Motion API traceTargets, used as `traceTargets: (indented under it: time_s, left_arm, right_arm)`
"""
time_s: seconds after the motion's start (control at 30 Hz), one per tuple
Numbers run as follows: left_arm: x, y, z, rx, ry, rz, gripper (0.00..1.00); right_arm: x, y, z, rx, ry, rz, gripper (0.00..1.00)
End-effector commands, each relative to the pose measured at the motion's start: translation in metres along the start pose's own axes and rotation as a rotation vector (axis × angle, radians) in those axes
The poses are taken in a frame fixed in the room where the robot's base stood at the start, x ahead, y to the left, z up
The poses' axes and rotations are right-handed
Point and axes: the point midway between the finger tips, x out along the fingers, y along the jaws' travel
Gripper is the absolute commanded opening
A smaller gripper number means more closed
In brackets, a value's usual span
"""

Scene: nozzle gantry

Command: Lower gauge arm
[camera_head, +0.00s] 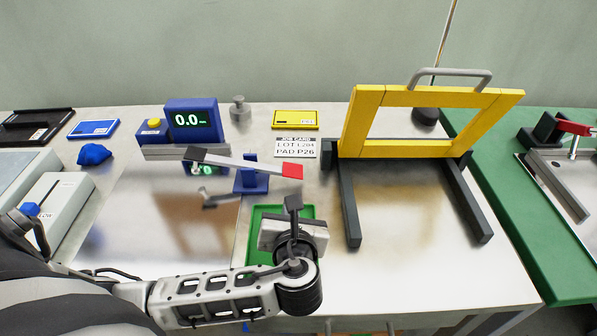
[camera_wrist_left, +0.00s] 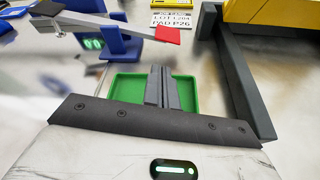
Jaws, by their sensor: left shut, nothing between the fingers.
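The gauge arm (camera_head: 245,163) is a grey bar with a dark left end and a red right tip (camera_head: 292,171). It crosses above a small blue stand (camera_head: 251,182) and slopes slightly down to the right. The blue gauge box (camera_head: 205,105) behind it reads 0.0. My left gripper (camera_head: 293,203) is in front of the red tip, above a green tray (camera_head: 308,212), apart from the arm. In the left wrist view its fingers (camera_wrist_left: 163,88) are together and empty, and the red tip (camera_wrist_left: 168,35) is beyond them. My right gripper is not in view.
A yellow gantry frame (camera_head: 375,125) on dark legs stands to the right of the tray. A job card (camera_head: 295,148), a yellow box (camera_head: 295,119) and a metal weight (camera_head: 239,108) are at the back. Bare metal table (camera_head: 400,260) lies in front of the gantry.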

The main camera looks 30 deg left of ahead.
Motion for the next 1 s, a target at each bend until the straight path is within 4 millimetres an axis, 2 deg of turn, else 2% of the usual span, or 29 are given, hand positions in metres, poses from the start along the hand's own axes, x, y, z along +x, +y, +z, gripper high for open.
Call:
traceTargets:
  time_s: [0.13, 0.33, 0.7, 0.83, 1.0]
  left_arm:
    - [0.000, 0.000, 0.000, -0.001, 0.001, -0.001, 0.00]
    - [0.008, 0.000, 0.000, 0.001, -0.001, 0.002, 0.00]
    - [0.072, 0.001, 0.000, 0.000, -0.001, 0.003, 0.00]
    - [0.089, 0.000, 0.001, 0.001, 0.000, 0.002, 0.00]
    - [0.099, 0.000, 0.000, -0.001, 0.001, 0.000, 0.00]
  right_arm:
    - [-0.004, -0.003, 0.012, 0.005, -0.027, -0.004, 0.00]
    - [-0.004, -0.004, 0.013, 0.005, -0.029, -0.005, 0.00]
    - [-0.002, -0.003, 0.007, 0.003, -0.015, -0.004, 0.00]
    - [-0.003, -0.003, 0.006, 0.003, -0.014, -0.004, 0.00]
    - [-0.004, -0.003, 0.005, 0.003, -0.013, -0.004, 0.00]
